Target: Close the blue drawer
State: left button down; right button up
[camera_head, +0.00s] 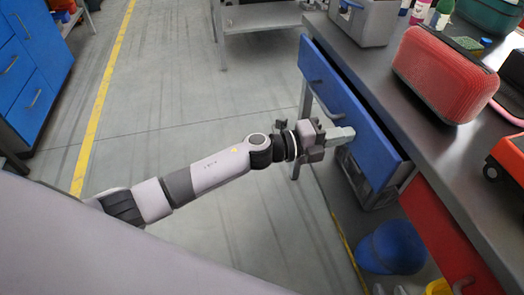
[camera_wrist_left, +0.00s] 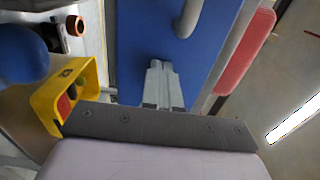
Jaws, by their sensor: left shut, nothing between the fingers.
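The blue drawer (camera_head: 340,90) is under the metal workbench, and its front stands out from the bench, with a dark gap showing behind its top edge. Its front fills the top middle of the left wrist view (camera_wrist_left: 150,35), with a grey handle (camera_wrist_left: 188,18) on it. My left gripper (camera_head: 346,134) is shut and empty, its fingertips at the drawer front, toward the end nearer the red drawer. The closed fingers (camera_wrist_left: 163,68) point at the blue panel beside the handle; I cannot tell whether they touch it. My right gripper is not in view.
A red drawer (camera_head: 445,230) is beside the blue one. A red case (camera_head: 447,75) and a grey box (camera_head: 362,20) stand on the bench top (camera_head: 430,140). A blue bucket (camera_head: 390,248) is on the floor below.

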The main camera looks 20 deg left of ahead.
aim_at(359, 131)
pick_arm(q)
jog(key=b+x, duration=0.1)
jog(key=x, duration=0.3)
jog(key=shift+f, duration=0.1)
jog(key=shift+w+d, duration=0.1)
pick_arm(e)
jog(key=shift+a+f, duration=0.2)
jog(key=shift+f, duration=0.4)
pick_arm(q)
jog(key=shift+r, duration=0.35)
